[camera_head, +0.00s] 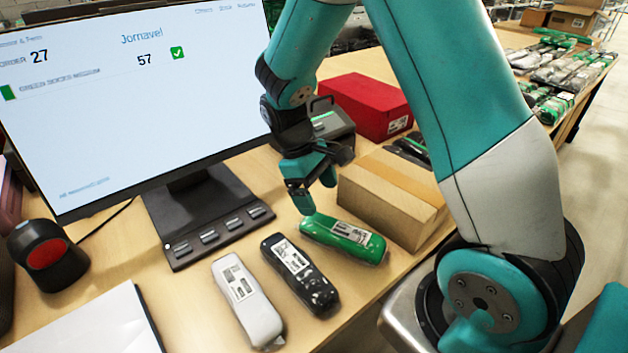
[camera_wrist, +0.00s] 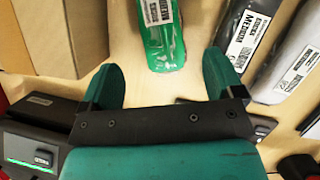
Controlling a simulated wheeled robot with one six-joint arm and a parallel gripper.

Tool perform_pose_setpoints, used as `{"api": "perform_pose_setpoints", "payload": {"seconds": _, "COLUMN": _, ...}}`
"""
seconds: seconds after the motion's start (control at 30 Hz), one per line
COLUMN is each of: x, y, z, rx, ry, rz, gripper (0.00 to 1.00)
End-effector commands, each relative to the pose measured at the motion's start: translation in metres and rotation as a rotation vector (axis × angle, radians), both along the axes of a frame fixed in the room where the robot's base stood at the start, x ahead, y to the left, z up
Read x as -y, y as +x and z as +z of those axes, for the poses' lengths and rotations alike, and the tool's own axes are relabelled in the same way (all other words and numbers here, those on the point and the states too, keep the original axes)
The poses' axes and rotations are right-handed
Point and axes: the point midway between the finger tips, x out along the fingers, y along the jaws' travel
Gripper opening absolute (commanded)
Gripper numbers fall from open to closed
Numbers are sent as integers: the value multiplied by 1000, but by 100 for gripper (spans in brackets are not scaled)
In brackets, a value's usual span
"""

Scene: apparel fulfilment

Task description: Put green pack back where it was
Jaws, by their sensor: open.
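The green pack (camera_head: 345,238) lies flat on the wooden table, at the right end of a row of packs, with a white label on top. In the wrist view the green pack (camera_wrist: 163,38) shows at the top centre, ahead of the fingers and in line with the gap between them.
A black pack (camera_head: 299,274) and a white pack (camera_head: 246,300) lie left of the green one. A cardboard box (camera_head: 390,196) stands close on its right. A red box (camera_head: 366,106), monitor (camera_head: 130,90) and scanner (camera_head: 46,255) stand around. Several packs lie on the far table (camera_head: 590,92).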

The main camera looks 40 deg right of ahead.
Motion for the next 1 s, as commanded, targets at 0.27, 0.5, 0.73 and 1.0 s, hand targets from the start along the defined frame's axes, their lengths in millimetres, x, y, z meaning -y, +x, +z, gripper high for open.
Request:
{"api": "perform_pose_setpoints", "payload": {"seconds": 0.27, "x": -13, "y": 6, "z": 32, "rx": 27, "ry": 20, "rz": 9, "gripper": 87}}
{"api": "perform_pose_setpoints", "payload": {"seconds": 0.5, "x": -85, "y": -43, "z": 101, "rx": 224, "ry": 221, "rz": 63, "gripper": 87}}
{"api": "perform_pose_setpoints", "payload": {"seconds": 0.73, "x": -147, "y": -125, "z": 150, "rx": 350, "ry": 459, "rz": 110, "gripper": 87}}
{"api": "perform_pose_setpoints", "payload": {"seconds": 1.0, "x": -166, "y": -161, "z": 163, "rx": 374, "ry": 557, "rz": 126, "gripper": 87}}
